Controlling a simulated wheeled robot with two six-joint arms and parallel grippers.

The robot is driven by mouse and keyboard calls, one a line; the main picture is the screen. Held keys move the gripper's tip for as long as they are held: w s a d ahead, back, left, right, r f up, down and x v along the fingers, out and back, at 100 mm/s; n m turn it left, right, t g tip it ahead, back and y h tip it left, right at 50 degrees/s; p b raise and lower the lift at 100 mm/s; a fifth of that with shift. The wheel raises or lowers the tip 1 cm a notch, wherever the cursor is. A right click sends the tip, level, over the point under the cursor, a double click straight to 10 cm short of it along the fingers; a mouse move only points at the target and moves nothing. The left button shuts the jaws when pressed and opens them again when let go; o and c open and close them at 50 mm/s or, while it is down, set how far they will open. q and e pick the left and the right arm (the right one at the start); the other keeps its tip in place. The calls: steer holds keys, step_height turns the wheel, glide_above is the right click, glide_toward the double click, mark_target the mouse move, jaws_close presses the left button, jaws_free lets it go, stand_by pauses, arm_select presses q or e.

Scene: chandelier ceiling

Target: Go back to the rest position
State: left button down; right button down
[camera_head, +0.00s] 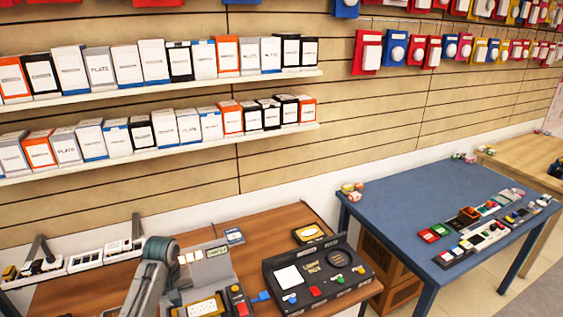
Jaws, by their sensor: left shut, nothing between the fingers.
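My left arm rises from the bottom edge over the wooden table (262,232) and bends at a grey joint. My left gripper (174,296) points down beside a grey panel with white sockets and is shut and empty. The fingertips are small and partly hidden by the arm. My right gripper is not in view.
A black control box (318,272) with coloured buttons lies right of the grey panel (212,270). A blue table (400,205) with several small devices stands at the right. Shelves (170,144) of boxes line the wall.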

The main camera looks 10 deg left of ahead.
arm_select(q)
steer(key=s+d+f+m, duration=0.2)
steer(key=s+d+f, duration=0.15)
steer(key=s, duration=0.55)
steer(key=s+d+r+m+t, duration=0.2)
steer(key=s+d, duration=0.1)
steer(key=s, duration=0.8)
steer(key=s+d+r+m+t, duration=0.2)
steer(key=s+m, duration=0.1)
steer(key=s, duration=0.8)
step_height(320, 180, down, 38)
steer(key=a+g+b, duration=0.2)
steer(key=b, duration=0.6)
steer(key=s+f+b, duration=0.3)
steer(key=s+f, duration=0.6)
steer(key=f, duration=0.4)
steer(key=s+a+f+g+b, duration=0.1)
steer(key=s+f+b, duration=0.2)
steer(key=s+f, duration=0.7)
step_height(320, 180, down, 3)
steer(key=shift+a+r+n+y+b, duration=0.1)
steer(key=shift+a+n+y+b, duration=0.2)
steer(key=shift+s, duration=0.1)
